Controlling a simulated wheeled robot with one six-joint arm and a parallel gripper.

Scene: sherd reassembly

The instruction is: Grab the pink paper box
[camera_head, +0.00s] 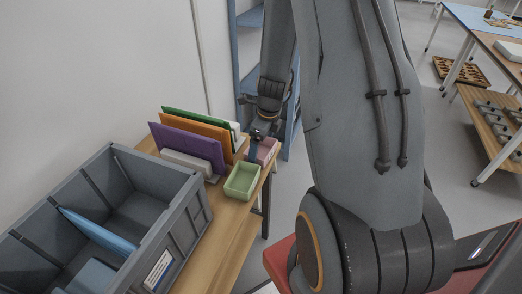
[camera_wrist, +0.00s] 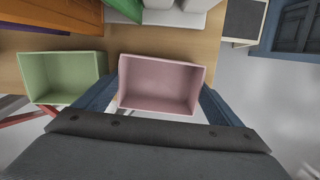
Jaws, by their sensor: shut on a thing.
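The pink paper box (camera_wrist: 160,83) is an open, shallow rectangular box in the middle of the wrist view. My gripper (camera_wrist: 160,92) is shut on it, with one blue finger against each short side. In the head view the pink box (camera_head: 265,150) shows at the far end of the wooden table, partly hidden by my gripper (camera_head: 258,148). I cannot tell whether the box rests on the table or is slightly raised.
A green box (camera_head: 242,181) stands close beside the pink one. Upright purple (camera_head: 186,147), orange and green boards stand behind. A large grey crate (camera_head: 180,222) fills the near end of the wooden table (camera_head: 222,232). A blue shelf frame (camera_head: 291,125) stands beyond.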

